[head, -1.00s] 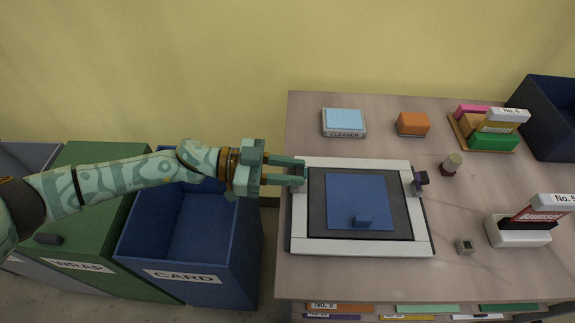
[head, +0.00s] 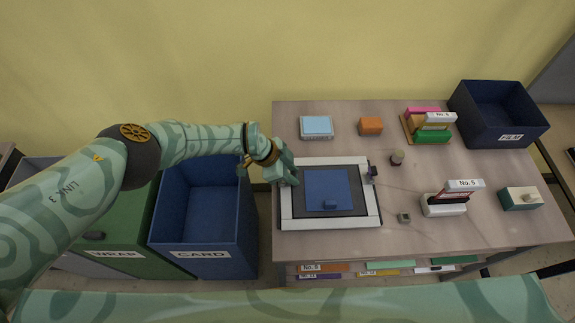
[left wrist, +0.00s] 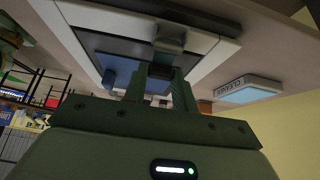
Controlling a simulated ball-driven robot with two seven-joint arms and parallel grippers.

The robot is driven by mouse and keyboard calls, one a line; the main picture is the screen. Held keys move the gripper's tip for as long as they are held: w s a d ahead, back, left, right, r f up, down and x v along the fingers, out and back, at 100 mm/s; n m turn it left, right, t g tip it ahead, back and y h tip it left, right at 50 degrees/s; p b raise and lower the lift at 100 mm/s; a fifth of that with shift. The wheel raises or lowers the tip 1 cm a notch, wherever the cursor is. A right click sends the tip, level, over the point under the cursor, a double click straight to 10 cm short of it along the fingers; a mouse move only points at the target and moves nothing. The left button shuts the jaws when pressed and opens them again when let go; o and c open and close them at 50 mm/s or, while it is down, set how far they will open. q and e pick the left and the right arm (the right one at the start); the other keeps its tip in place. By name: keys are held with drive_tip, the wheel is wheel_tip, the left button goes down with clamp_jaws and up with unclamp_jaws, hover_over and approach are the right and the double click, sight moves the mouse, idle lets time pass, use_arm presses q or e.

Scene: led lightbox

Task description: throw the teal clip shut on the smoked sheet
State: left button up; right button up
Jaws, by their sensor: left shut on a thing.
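My left gripper (head: 291,179) is at the lightbox's left edge, tilted downward. In the left wrist view its fingers (left wrist: 164,84) are shut on the teal clip (left wrist: 172,38), which looks grey-green in the shade at the frame edge. In the head view the gripper hides the clip, so I cannot tell its angle there. My right gripper is out of view.
A dark purple clip (head: 372,171) stands at the lightbox's right edge. The card bin (head: 205,254) is left of the table.

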use_arm(q)
drive_tip(key=shift+d+f+y+p, duration=0.15)
drive_tip(key=shift+d+y, duration=0.05)
drive_tip(key=shift+y, duration=0.4)
drive_tip(key=shift+d+f+y+p, duration=0.15)
drive_tip(key=shift+d+y, duration=0.05)
drive_tip(key=shift+y, duration=0.4)
drive_tip(key=o, duration=1)
drive_tip(key=shift+f, duration=0.1)
drive_tip(key=p+v, duration=1.2)
drive_tip(key=v, duration=0.4)
drive_tip(key=shift+p, duration=0.4)
drive_tip(key=shift+d, duration=0.1)
